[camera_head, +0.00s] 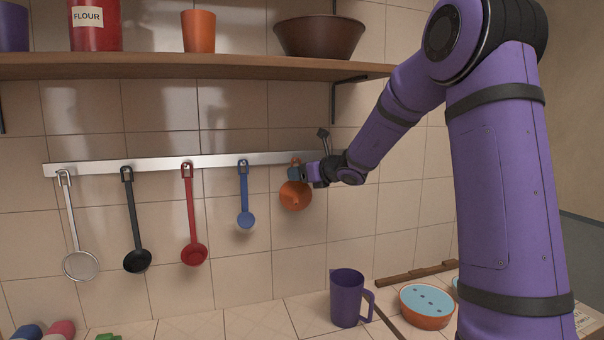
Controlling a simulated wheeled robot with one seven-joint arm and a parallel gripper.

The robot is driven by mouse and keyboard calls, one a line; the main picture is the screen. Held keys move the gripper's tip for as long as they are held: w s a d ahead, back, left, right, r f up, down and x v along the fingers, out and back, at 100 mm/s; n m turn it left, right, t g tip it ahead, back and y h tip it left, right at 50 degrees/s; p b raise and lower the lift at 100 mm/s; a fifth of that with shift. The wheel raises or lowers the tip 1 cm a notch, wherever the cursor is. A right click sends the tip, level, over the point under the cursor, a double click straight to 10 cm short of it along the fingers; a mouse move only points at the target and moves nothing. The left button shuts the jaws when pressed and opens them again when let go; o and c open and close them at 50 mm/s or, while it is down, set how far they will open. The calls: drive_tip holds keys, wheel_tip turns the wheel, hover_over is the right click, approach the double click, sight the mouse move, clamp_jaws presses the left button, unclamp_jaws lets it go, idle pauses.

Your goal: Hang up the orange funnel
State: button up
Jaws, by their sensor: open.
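The orange funnel (295,196) is at the right part of the metal rail (140,165) on the tiled wall, just below the rail. My gripper (302,172) is at the funnel's upper end, close to the rail, with its jaws open. The gripper partly hides the top of the funnel. I cannot see the funnel's hanging loop clearly, nor whether it sits on a hook.
A strainer (80,264), black ladle (137,260), red ladle (194,252) and blue spoon (245,218) hang left of the funnel. A shelf (200,66) runs above. A purple jug (346,298) and an orange bowl (427,306) stand on the counter below.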

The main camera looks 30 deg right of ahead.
drive_tip(key=v, duration=1)
drive_tip(key=shift+s, duration=0.3)
drive_tip(key=shift+d, duration=0.1)
drive_tip(key=shift+s, duration=0.1)
drive_tip(key=shift+s+a, duration=0.2)
drive_tip(key=shift+s, duration=0.75)
drive_tip(key=shift+s+a, duration=0.2)
drive_tip(key=shift+s, duration=0.75)
clamp_jaws()
drive_tip(key=shift+w, duration=0.1)
